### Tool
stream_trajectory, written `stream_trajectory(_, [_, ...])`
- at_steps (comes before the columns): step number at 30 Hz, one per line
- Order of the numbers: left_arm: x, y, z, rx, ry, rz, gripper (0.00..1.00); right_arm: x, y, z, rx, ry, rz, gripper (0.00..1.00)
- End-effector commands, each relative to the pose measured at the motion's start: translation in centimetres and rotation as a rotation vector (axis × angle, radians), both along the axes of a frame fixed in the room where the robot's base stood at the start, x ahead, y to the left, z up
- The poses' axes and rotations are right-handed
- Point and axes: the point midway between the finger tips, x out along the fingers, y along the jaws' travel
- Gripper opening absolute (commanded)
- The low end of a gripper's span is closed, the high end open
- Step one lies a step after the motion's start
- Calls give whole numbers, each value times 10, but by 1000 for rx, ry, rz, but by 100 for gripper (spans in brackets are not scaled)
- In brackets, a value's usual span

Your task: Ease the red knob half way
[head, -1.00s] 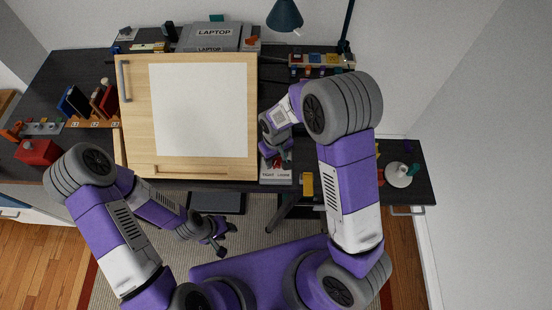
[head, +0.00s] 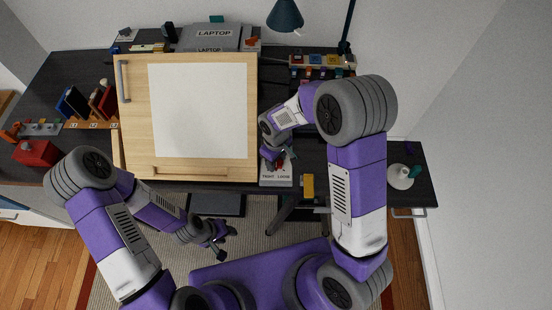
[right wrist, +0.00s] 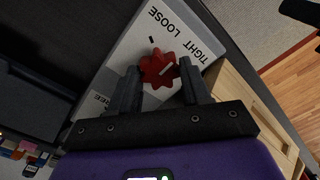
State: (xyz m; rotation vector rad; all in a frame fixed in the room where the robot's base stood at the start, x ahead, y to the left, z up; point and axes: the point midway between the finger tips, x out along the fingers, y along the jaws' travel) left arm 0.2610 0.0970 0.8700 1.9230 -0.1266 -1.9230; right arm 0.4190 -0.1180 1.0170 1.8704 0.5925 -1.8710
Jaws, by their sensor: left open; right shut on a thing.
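In the head view my right gripper (head: 277,157) is over the plate (head: 276,178) and mostly hides the knob. My left gripper (head: 220,240) is open and empty, below the desk's front edge.
A wooden drawing board (head: 135,110) with a white sheet stands just left of the plate. A yellow object (head: 307,186) is close on the right. A lamp (head: 285,15) and a laptop box (head: 212,33) are at the back.

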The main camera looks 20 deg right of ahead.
Motion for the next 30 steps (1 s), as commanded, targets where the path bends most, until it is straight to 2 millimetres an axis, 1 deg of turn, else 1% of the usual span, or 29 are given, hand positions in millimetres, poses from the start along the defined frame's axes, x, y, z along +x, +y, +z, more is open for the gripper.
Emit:
stream_trajectory(3, [0,0,0,0,0,0,43,1,0,1,0,-2,-1,17])
stream_trajectory(4, [0,0,0,0,0,0,43,1,0,1,0,-2,-2,49])
stream_trajectory(6, [0,0,0,0,0,0,43,1,0,1,0,-2,-2,59])
stream_trajectory(9, [0,0,0,0,0,0,43,1,0,1,0,-2,-2,73])
stream_trajectory(16, [0,0,0,0,0,0,43,0,0,0,1,-1,-2,73])
stream_trajectory(19, [0,0,0,0,0,0,43,1,0,5,1,-3,-2,73])
stream_trajectory(22, [0,0,0,0,0,0,43,1,0,17,2,-5,-2,73])
stream_trajectory(27, [0,0,1,0,0,0,43,1,0,47,2,-6,-3,73])
stream_trajectory(30, [0,0,1,0,0,0,43,1,0,62,2,-6,-2,73])
